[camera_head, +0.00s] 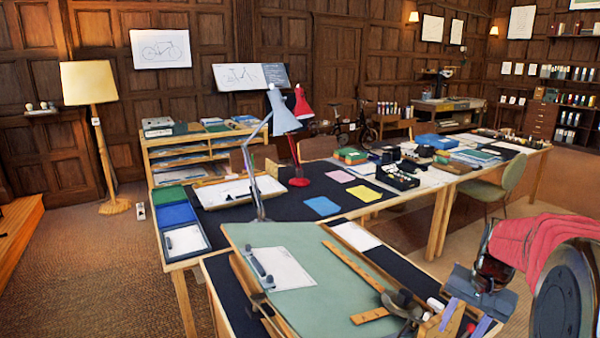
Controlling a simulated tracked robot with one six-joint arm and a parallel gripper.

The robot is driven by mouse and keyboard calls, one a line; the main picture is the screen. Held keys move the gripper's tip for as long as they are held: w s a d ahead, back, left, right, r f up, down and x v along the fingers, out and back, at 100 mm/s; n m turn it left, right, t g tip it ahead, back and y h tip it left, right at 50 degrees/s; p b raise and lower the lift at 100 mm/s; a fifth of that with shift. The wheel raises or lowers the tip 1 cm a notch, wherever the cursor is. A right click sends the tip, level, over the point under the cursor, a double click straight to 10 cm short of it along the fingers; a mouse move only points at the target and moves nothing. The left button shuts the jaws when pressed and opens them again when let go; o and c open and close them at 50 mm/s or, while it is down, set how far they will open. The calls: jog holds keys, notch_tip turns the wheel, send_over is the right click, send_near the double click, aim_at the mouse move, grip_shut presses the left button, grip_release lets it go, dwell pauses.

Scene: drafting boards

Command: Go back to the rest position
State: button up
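My gripper (465,320) is at the lower right, at the end of my arm, with its two purple fingers pointing down over the near right corner of the green drafting board (300,290). The fingers stand apart. A piece of wood shows between and beside them; it looks to be behind them, and I see no grip on it. A red cover lies over my arm at the right edge. The fingertips' height above the desk is hard to judge.
The board bears a white sheet (283,268), a wooden ruler (352,264) and small tools. A grey-blue lamp (282,112) and a red lamp (300,105) stand on the dark desk behind. A green chair (498,188) stands right. Carpet (90,275) is clear at left.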

jog(key=s+a+r+n+t, duration=0.2)
jog(key=s+a+r+n, duration=0.2)
jog(key=s+a, duration=0.4)
jog(key=s+a+r+n+t, duration=0.2)
jog(key=s+a, duration=0.6)
jog(key=a, duration=0.8)
notch_tip(320, 180, up, 2)
jog(key=n, duration=0.3)
jog(key=shift+s+r+h, duration=0.15)
jog(key=shift+r+h, duration=0.1)
jog(key=shift+h, duration=0.15)
jog(key=shift+c, duration=0.3)
